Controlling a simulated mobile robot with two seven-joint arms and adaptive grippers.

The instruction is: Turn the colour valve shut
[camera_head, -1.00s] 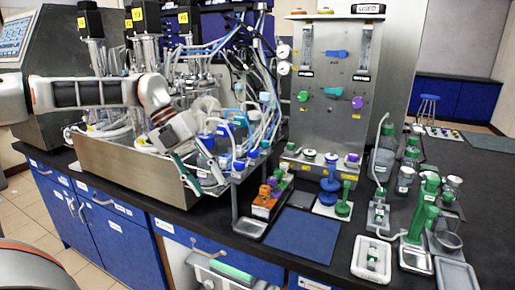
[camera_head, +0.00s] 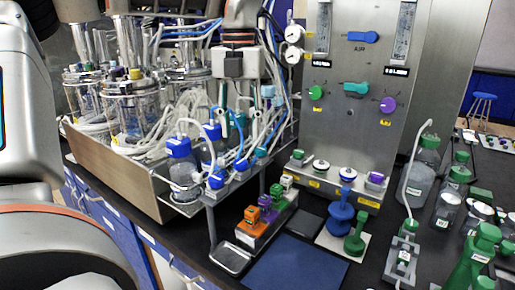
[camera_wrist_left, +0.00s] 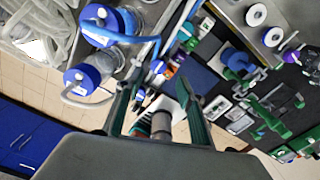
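A steel panel (camera_head: 338,130) carries the coloured valve handles: a blue one (camera_head: 362,36) high up, and below it a green one (camera_head: 316,92), a teal one (camera_head: 355,87) and a purple one (camera_head: 388,103). The task does not say which colour is meant. My left gripper (camera_head: 246,118) points down left of the panel, above the blue-capped bottles and apart from the valves. In the left wrist view its two fingers (camera_wrist_left: 158,95) stand apart with nothing between them. The valve handles cannot be made out there. My right gripper is out of view.
Blue-capped bottles (camera_head: 182,165) and tubing crowd beneath the left gripper, beside a steel tray (camera_head: 120,180) of glass vessels. A blue mat (camera_head: 298,265) is bare.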

